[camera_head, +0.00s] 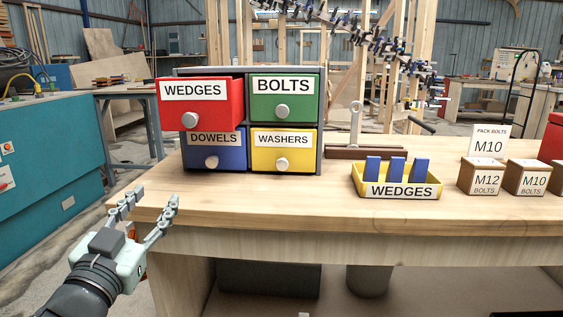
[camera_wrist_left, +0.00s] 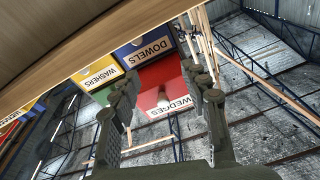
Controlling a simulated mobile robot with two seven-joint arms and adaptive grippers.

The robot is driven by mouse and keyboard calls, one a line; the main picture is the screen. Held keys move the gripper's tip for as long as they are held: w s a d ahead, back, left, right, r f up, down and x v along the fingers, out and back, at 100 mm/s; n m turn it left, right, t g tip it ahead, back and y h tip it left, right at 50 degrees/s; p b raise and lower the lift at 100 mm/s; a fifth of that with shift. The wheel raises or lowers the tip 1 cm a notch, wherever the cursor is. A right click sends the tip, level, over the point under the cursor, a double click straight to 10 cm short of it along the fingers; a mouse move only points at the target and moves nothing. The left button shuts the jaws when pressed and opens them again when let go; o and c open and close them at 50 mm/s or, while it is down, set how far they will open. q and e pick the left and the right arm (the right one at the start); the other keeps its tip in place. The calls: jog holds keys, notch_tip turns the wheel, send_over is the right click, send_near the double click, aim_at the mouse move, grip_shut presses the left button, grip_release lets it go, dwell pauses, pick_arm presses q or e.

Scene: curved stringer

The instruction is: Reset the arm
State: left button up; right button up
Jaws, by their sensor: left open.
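My left gripper (camera_head: 150,212) is open and empty, at the left front corner of the workbench, in front of and below the drawer unit. In the left wrist view its fingers (camera_wrist_left: 165,100) are spread, with nothing between them, and the red drawer (camera_wrist_left: 162,88) shows beyond. The red WEDGES drawer (camera_head: 201,105) sticks out from the unit. The green BOLTS (camera_head: 283,103), blue DOWELS (camera_head: 214,154) and yellow WASHERS (camera_head: 284,154) drawers look shut. My right gripper is not in view.
A yellow WEDGES bin (camera_head: 396,190) holding blue wedges stands on the workbench (camera_head: 330,215). M12 (camera_head: 480,178) and M10 (camera_head: 526,178) bolt boxes stand at the right. A brown wooden block (camera_head: 372,153) lies behind the bin. The front strip of the bench top is clear.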

pick_arm(q)
jog(key=s+a+f+n+g+y+p, duration=0.1)
jog(key=a+f+g, duration=0.15)
jog(key=f, duration=0.55)
jog(key=s+a+f+g+y, duration=0.1)
jog(key=f+g, duration=0.2)
jog(key=f, duration=0.6)
jog(key=s+a+f+n+g+y+p, duration=0.1)
jog(key=s+f+g, duration=0.15)
jog(key=f, duration=0.55)
jog(key=s+d+f+g+h+p, duration=0.1)
jog(key=s+f+g, duration=0.8)
jog(key=s+f, duration=0.9)
notch_tip(320, 180, down, 2)
jog(key=shift+d+f+m, duration=0.15)
jog(key=shift+d+m, duration=0.15)
jog(key=shift+d, duration=0.3)
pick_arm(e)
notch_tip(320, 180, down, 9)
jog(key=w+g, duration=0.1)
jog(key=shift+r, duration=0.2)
